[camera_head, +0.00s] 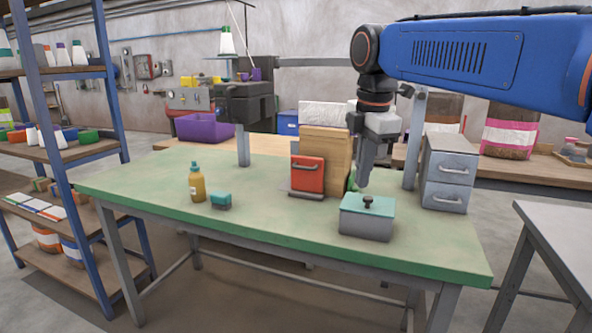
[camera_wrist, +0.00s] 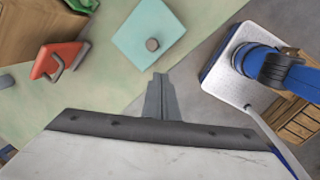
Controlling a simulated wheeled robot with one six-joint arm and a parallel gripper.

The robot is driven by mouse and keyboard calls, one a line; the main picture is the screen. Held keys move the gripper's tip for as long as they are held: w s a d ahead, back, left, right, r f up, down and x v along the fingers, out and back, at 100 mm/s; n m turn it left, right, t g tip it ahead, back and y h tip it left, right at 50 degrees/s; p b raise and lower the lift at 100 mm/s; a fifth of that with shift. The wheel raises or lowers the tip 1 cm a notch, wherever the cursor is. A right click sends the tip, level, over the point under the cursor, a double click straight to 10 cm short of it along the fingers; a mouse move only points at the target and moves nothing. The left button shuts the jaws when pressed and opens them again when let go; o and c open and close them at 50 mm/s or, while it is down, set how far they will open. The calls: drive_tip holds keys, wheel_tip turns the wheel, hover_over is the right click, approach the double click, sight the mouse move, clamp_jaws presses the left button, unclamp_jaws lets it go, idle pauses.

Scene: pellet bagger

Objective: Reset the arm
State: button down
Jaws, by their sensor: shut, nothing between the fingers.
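My gripper (camera_head: 363,178) hangs from the blue arm, pointing down above the right part of the green-topped table (camera_head: 250,222). Its fingers are shut with nothing held; they also show shut in the wrist view (camera_wrist: 160,84). Below them stands a grey box with a teal lid (camera_head: 367,216) and a dark knob. In the wrist view the lid (camera_wrist: 135,38) lies just beyond the fingertips, apart from them.
A grey drawer unit (camera_head: 449,172) stands to the right. The table's front middle is clear.

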drive_tip(key=s+d+f+m+t, duration=0.1)
drive_tip(key=s+d+f+m, duration=0.6)
drive_tip(key=s+f+m, duration=0.3)
drive_tip(key=s+d+f+m+t, duration=0.2)
drive_tip(key=s+d+f+m, duration=0.5)
drive_tip(key=s+f+m, duration=0.4)
wheel_tip(320, 180, down, 4)
drive_tip(key=shift+s+d+r, duration=0.1)
drive_tip(key=shift+s+d, duration=0.15)
drive_tip(key=shift+s, duration=0.65)
